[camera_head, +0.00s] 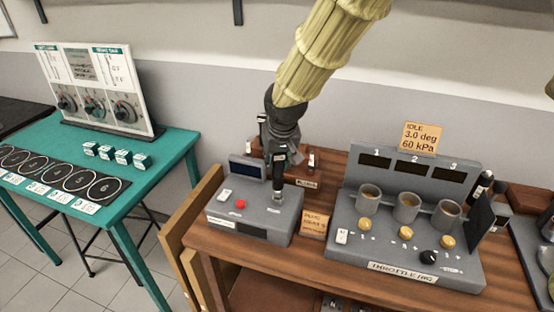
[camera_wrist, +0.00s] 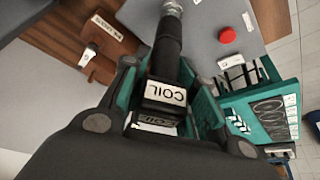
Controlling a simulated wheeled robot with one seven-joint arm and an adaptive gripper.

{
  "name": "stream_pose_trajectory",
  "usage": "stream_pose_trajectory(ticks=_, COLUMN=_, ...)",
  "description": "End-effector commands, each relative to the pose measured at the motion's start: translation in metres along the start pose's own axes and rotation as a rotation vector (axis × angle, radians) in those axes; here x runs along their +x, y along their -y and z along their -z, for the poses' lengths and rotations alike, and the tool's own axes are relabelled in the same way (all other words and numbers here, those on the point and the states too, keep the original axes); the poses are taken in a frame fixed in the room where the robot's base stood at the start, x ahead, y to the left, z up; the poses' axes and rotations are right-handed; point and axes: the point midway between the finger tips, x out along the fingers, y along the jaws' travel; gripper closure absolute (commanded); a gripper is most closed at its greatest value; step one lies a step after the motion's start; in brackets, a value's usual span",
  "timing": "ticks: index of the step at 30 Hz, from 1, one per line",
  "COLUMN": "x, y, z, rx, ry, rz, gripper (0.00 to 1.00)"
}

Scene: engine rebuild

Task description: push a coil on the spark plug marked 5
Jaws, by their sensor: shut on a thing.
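My gripper (camera_head: 279,158) points down over the right side of a grey box with a red button. In the wrist view its fingers (camera_wrist: 160,95) are shut on a black coil (camera_wrist: 163,92) with a white COIL label. The coil's black boot reaches down to a small silver fitting on the grey box (camera_head: 225,210); I cannot tell whether it is seated on it or just above. I cannot make out a spark plug marked 5. A wooden rack (camera_head: 302,181), with a label I cannot read fully, stands behind the box, partly hidden by my gripper.
A grey throttle panel (camera_head: 405,255) with cups and yellow knobs stands right of the box. A small sign (camera_head: 315,224) stands between them. A teal table (camera_head: 160,172) at left holds numbered circles, small teal blocks and a dial panel (camera_head: 95,88).

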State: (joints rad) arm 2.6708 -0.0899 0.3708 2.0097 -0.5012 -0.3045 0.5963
Motion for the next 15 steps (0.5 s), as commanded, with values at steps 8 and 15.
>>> stream_pose_trajectory(ticks=8, x=0.0043, y=-0.0001, z=-0.0018, rx=0.0, ry=0.0, rz=0.0, gripper=0.99)
stream_pose_trajectory(ticks=15, x=0.0071, y=-0.0002, z=-0.003, rx=0.0, ry=0.0, rz=0.0, gripper=0.99)
